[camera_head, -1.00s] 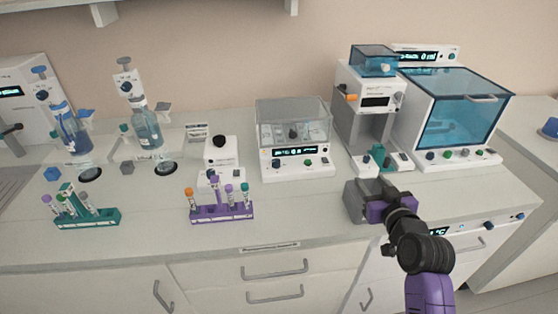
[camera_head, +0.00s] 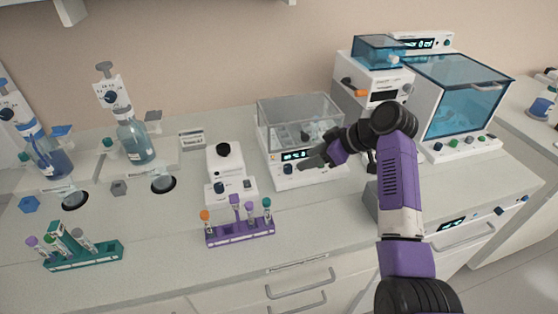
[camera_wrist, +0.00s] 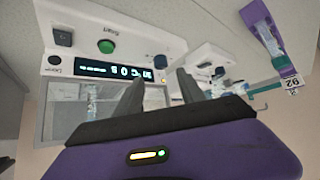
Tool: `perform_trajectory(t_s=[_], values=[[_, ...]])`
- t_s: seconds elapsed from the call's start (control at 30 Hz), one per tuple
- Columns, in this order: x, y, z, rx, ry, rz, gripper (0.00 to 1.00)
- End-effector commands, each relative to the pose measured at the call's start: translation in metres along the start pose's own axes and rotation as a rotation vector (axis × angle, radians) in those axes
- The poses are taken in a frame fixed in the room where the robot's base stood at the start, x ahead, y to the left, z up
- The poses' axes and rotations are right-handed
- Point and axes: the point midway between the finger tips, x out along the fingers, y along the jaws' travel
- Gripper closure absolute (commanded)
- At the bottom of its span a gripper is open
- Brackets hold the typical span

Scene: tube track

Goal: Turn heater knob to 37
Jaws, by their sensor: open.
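The heater is a white box with a clear lid (camera_head: 293,111) and a lit display (camera_head: 296,155). Its dark blue knob (camera_head: 288,169) sits on the front panel, below the display. In the wrist view the panel appears upside down. There the knob (camera_wrist: 160,61) lies just beyond the fingertips, beside one end of the display (camera_wrist: 113,70); the digits are hard to read. My gripper (camera_head: 304,164) is open and points at the knob from the right. In the wrist view its fingers (camera_wrist: 160,76) are apart, one on each side of the knob's line; contact cannot be told.
A green Start button (camera_wrist: 105,46) and a dark switch (camera_wrist: 63,38) share the panel. A small white device (camera_head: 228,172) and a purple tube rack (camera_head: 240,232) stand left of the heater. A blue-lidded machine (camera_head: 460,98) stands to the right.

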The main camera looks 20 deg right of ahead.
Motion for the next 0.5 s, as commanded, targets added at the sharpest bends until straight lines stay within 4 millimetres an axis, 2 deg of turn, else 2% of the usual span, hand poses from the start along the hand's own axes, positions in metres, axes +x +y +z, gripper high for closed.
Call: perform_trajectory(t_s=[0.17, 0.5], values=[[0.015, -0.003, -0.001, -0.006, -0.005, -0.015, 0.54], [0.064, -0.003, -0.001, -0.005, -0.004, -0.012, 0.54]])
